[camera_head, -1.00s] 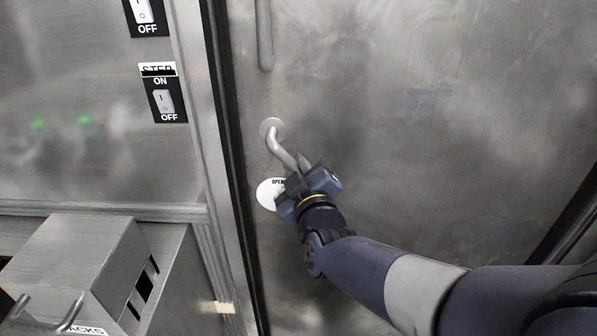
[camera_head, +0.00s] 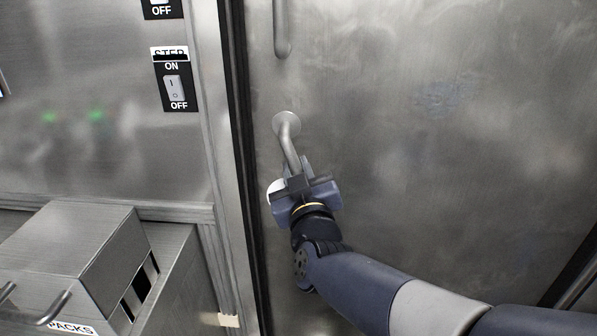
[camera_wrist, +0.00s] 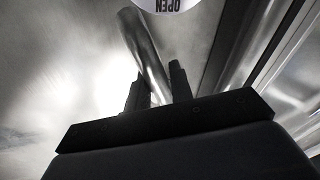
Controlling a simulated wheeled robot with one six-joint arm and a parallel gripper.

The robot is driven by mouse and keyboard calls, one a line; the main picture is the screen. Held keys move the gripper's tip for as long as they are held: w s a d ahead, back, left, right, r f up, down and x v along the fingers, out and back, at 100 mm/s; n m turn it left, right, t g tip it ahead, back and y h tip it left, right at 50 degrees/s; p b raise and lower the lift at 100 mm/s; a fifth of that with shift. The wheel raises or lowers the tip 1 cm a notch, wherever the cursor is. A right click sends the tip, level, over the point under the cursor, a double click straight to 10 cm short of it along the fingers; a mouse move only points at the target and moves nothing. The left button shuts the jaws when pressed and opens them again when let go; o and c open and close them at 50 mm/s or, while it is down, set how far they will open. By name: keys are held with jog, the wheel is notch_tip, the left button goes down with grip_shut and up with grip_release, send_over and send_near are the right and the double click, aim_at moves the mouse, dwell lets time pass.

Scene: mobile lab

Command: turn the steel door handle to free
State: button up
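The steel door handle (camera_head: 289,142) is a bent lever on a round plate near the left edge of the metal door (camera_head: 430,150). It points down and slightly right, and its lower end is hidden by my gripper (camera_head: 298,167). In the wrist view the handle (camera_wrist: 146,48) runs between the two dark fingers of my gripper (camera_wrist: 157,78), which look closed around it. A white round "OPEN" label (camera_head: 273,189) is mostly covered by my gripper in the head view; part of it (camera_wrist: 166,4) shows at the top of the wrist view.
A fixed vertical bar (camera_head: 282,28) is above the handle. Left of the dark door seam is a steel panel with an on/off switch (camera_head: 175,88). A metal box (camera_head: 75,240) juts out at lower left. The door right of the handle is clear.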

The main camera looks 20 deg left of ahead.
jog(key=o, duration=0.4)
jog(key=shift+s, duration=0.1)
jog(key=p+v, duration=0.1)
jog(key=v, duration=0.9)
jog(key=shift+s+d, duration=0.1)
jog(key=shift+s, duration=0.25)
jog(key=shift+w, duration=0.15)
jog(key=b+x, duration=0.1)
jog(key=x, duration=0.9)
jog(key=shift+w, duration=0.15)
jog(key=shift+w+r, duration=0.1)
jog(key=shift+w, duration=0.15)
jog(key=shift+r+n+p, duration=0.1)
jog(key=shift+n+p, duration=0.2)
jog(key=shift+p, duration=0.15)
jog(key=shift+s+f+b, duration=0.1)
jog(key=shift+f+b, duration=0.1)
jog(key=shift+b, duration=0.15)
